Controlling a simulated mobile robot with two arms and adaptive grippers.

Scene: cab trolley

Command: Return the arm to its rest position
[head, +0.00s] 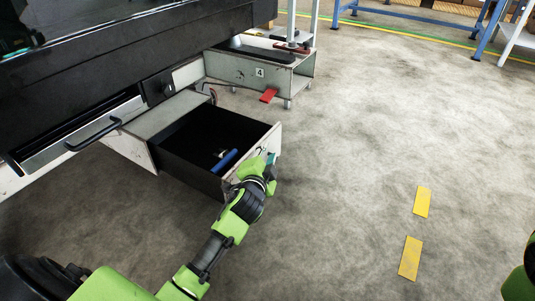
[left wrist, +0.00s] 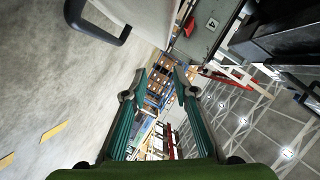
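My left arm reaches in from the lower left of the head view. My left gripper (head: 270,159) is at the outer front corner of an open drawer (head: 185,165), mostly hidden behind its own wrist. In the left wrist view its two teal fingers (left wrist: 157,82) stand apart with nothing between them. I cannot tell from the head view whether the gripper touches the drawer front. My right gripper is out of view; only a green piece of my right arm shows at the right edge.
A blue-handled tool (head: 224,160) lies in the drawer. A black bar handle (head: 94,134) is on the cabinet to the left. The floor to the right is clear, with yellow strips (head: 410,258).

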